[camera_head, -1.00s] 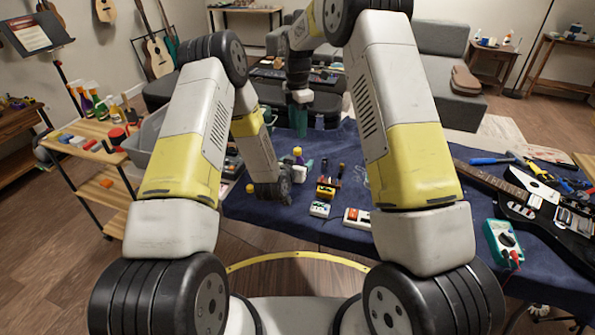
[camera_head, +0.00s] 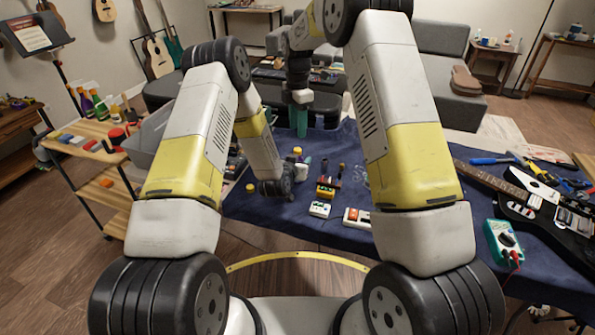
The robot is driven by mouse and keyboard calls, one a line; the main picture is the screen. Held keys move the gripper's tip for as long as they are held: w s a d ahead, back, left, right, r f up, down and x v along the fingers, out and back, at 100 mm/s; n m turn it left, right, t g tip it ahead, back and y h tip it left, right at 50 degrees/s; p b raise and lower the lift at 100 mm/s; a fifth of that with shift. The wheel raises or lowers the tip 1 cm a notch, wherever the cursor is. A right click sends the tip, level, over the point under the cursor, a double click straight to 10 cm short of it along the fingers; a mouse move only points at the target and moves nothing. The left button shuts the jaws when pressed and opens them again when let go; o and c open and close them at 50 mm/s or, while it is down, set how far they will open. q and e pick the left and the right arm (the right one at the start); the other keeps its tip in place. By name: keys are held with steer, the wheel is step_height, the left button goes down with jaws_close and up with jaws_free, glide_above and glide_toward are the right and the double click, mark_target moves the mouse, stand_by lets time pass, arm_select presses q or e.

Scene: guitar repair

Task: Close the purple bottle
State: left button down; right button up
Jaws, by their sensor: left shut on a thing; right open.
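A small yellow cap-like piece (camera_head: 250,187) lies on the cloth to the left.
On the blue-covered table (camera_head: 290,228), pedals (camera_head: 320,209) and small tools stand right of the bottle. A black guitar (camera_head: 545,205) and a green multimeter (camera_head: 504,242) lie farther right. A wooden cart (camera_head: 88,158) stands left. Cloth in front is clear.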

mark_target(297, 149)
steer(key=n, duration=0.3)
steer(key=shift+n, duration=0.4)
steer(key=n, duration=0.5)
steer(key=shift+f, duration=4.05)
steer(key=shift+c, duration=0.2)
